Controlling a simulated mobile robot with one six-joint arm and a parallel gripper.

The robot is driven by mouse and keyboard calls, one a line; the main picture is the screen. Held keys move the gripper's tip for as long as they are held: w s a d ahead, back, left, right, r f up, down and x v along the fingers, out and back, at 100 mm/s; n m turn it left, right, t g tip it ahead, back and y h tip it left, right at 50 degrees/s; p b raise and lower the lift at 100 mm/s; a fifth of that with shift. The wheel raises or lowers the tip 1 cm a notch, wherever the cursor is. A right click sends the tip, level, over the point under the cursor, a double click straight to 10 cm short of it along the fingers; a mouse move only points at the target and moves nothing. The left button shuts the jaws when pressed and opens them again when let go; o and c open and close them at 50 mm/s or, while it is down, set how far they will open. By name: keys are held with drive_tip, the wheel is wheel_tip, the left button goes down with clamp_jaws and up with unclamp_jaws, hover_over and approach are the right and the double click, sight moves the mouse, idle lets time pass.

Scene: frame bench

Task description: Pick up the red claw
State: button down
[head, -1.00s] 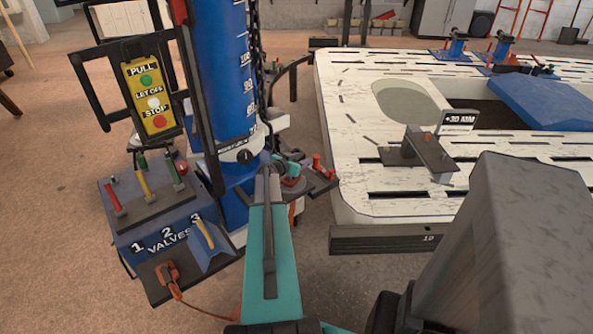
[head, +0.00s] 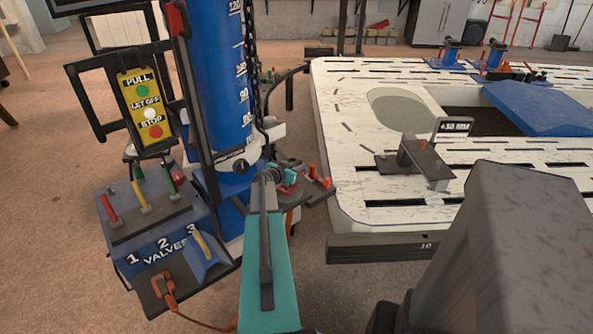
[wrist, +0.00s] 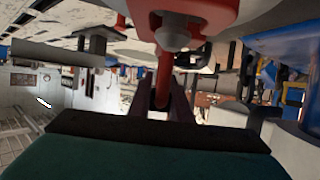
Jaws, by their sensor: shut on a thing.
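My gripper (wrist: 163,98) shows in the wrist view as two dark fingers shut on a red upright stem. The stem runs up to a broad red piece (wrist: 205,9) with a grey round knob under it, cut off by the top edge. I take this red part for the red claw, though its full shape is hidden. In the head view my gripper end is small beside the blue column, by a dark shelf (head: 317,195). Small red parts show there, but my arm hides much of the grip.
The blue column (head: 222,80) and valve box (head: 155,235) stand left of my arm.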

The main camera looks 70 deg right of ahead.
drive_tip(key=shift+r+b, duration=0.5)
drive_tip(key=shift+r, duration=4.15)
drive_tip(key=shift+s, duration=0.15)
